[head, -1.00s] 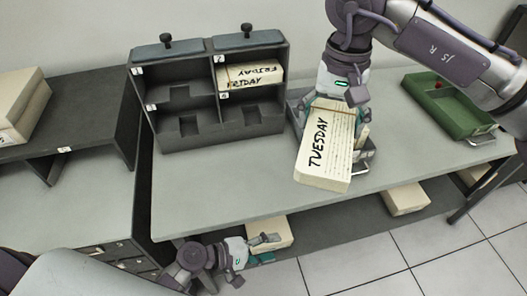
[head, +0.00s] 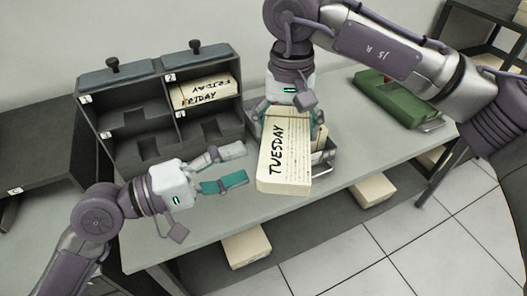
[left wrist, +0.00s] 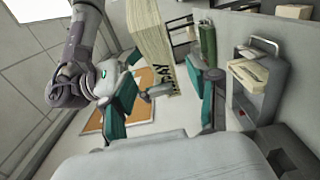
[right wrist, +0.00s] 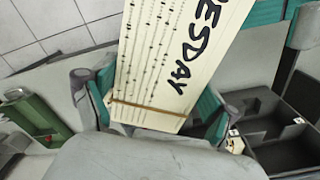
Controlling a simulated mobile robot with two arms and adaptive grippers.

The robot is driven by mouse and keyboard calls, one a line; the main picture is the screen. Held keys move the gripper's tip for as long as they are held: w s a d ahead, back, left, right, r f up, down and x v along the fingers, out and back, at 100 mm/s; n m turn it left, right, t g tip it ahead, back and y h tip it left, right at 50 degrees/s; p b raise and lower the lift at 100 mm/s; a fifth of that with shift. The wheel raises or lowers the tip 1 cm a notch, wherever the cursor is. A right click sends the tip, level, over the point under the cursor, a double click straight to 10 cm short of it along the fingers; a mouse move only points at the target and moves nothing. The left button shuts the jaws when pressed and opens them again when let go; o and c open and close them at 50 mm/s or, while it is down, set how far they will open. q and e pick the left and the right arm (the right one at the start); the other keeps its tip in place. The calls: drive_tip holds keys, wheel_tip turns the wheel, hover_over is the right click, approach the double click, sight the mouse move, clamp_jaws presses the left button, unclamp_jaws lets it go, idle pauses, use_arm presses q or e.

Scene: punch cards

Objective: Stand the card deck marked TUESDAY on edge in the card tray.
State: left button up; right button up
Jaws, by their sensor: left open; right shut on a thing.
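The TUESDAY deck (head: 283,160) is a cream block of cards with a band around it. My right gripper (head: 290,125) is shut on its banded end. The deck's lettered face is turned to the head camera, and its free end sticks out toward the table's front. In the right wrist view the deck (right wrist: 170,60) lies between the fingers. A grey metal tray (head: 325,157) with a front handle shows partly behind the deck, which hides most of it. My left gripper (head: 240,165) is open and empty, left of the deck and apart from it.
A grey rack (head: 140,125) with numbered compartments stands at the back left; a FRIDAY deck (head: 205,93) lies in its upper right one. A green tray (head: 400,100) is at the right. Other decks (head: 245,247) lie on the shelf below. The table's front edge is clear.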

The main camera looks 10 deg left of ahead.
sight(290, 147)
use_arm(q)
drive_tip(key=x, duration=1)
drive_tip(key=shift+w+d, duration=0.2)
drive_tip(key=shift+d, duration=0.05)
drive_tip(key=shift+c, duration=0.2)
clamp_jaws()
use_arm(e)
drive_tip(key=o, duration=1.3)
